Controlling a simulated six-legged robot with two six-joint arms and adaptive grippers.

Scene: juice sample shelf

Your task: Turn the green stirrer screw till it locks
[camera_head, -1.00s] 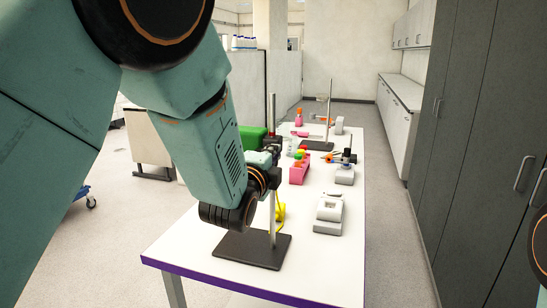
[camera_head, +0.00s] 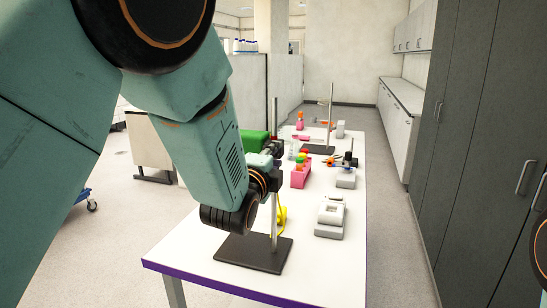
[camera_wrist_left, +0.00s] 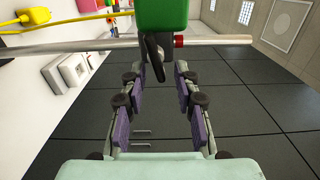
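A green block (camera_wrist_left: 162,14), which looks like the stirrer body, is at the top of the left wrist view. A black curved piece (camera_wrist_left: 153,72) hangs below it; I cannot tell whether this is the screw. The green block also shows in the head view (camera_head: 253,140), partly behind my left arm. My left gripper (camera_wrist_left: 159,75) is open, its purple-padded fingers on either side of the black piece with gaps showing. A metal stand rod (camera_wrist_left: 90,44) with a red collar (camera_wrist_left: 179,41) crosses by the block. My right gripper is out of view.
The white table (camera_head: 210,268) carries the dark stand base (camera_head: 252,254), a grey-white device (camera_head: 330,215), a pink rack (camera_head: 300,176) and a second stand (camera_head: 331,110). A yellow cable (camera_wrist_left: 60,22) lies near the rod. Dark cabinets (camera_head: 490,130) line the right.

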